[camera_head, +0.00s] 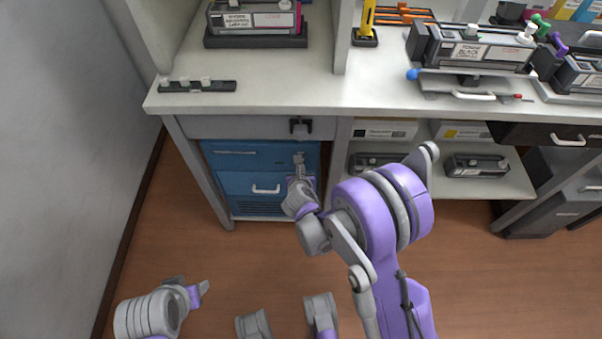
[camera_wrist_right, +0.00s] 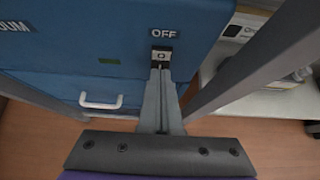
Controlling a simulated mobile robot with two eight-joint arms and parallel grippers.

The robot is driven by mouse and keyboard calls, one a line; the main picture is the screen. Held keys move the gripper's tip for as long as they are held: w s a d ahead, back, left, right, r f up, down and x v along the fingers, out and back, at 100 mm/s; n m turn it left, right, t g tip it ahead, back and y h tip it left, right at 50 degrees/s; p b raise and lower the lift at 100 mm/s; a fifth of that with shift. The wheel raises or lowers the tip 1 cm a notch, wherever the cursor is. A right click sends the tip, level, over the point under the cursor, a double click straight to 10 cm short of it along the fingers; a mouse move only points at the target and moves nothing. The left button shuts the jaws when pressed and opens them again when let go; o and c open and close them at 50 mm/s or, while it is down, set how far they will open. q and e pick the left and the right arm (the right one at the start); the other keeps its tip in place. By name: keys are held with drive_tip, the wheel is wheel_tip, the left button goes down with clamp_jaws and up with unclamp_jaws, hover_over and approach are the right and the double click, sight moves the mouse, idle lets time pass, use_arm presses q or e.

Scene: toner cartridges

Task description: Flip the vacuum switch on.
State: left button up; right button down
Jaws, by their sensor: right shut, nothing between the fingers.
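The blue vacuum unit (camera_head: 228,180) stands under the bench at the left; its blue front fills the top of the right wrist view (camera_wrist_right: 110,40). The vacuum switch (camera_wrist_right: 161,57) is a small dark rocker below a white "OFF" label (camera_wrist_right: 164,33). My right gripper (camera_wrist_right: 160,75) is shut and empty, its fingertips at the lower edge of the switch; whether they touch it I cannot tell. In the head view the right gripper (camera_head: 299,160) is in front of the unit's right side and hides the switch. My left gripper (camera_head: 192,290) is low at the bottom left, its jaw opening unclear.
The unit's white handle (camera_head: 266,189) is left of and below my right gripper. A grey bench leg (camera_wrist_right: 250,65) stands close on the right. The bench top (camera_head: 280,85) overhangs above, with a black bracket (camera_head: 300,127) under its edge. The floor in front is clear.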

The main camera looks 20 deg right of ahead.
drive_tip(key=shift+w+f+b, duration=0.1)
drive_tip(key=shift+w+b, duration=0.1)
drive_tip(key=shift+b, duration=0.1)
idle(0.4)
drive_tip(key=shift+d+r+p, duration=0.1)
drive_tip(key=shift+r+p, duration=0.3)
drive_tip(key=shift+r, duration=0.45)
